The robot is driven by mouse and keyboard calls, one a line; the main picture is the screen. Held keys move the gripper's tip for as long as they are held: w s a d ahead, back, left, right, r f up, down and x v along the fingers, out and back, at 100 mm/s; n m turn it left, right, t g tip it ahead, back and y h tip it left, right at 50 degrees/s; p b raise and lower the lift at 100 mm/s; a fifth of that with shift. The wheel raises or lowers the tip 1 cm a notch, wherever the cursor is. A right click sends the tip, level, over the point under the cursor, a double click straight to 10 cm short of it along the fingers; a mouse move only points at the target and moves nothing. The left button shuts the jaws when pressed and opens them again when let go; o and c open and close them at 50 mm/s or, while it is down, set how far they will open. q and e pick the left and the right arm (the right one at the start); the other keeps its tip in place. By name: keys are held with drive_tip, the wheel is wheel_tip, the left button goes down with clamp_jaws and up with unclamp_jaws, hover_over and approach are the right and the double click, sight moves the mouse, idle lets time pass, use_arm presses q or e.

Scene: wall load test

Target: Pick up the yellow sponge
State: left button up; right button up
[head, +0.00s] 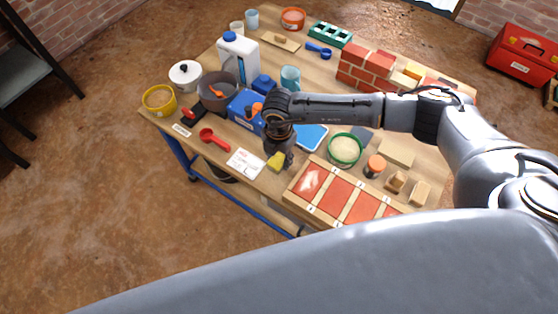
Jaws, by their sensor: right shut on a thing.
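The yellow sponge (276,161) is at the front middle of the wooden table, at the tip of my right gripper (279,157). My right gripper points down and is shut on the sponge. Its fingers and wrist hide part of the sponge. I cannot tell whether the sponge touches the table or is a little above it. My left gripper is not in view.
A white card (245,162) and a red scoop (213,138) lie left of the sponge. A wooden frame with red panels (341,191) is to the right. A blue box (245,107) and white jug (238,55) stand behind left. A brick wall piece (364,69) stands at the back.

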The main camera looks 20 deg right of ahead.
drive_tip(key=s+a+r, duration=0.9)
drive_tip(key=a, duration=0.1)
drive_tip(key=shift+s+a+r+b, duration=0.2)
drive_tip(key=shift+r+b, duration=0.15)
drive_tip(key=shift+b, duration=0.1)
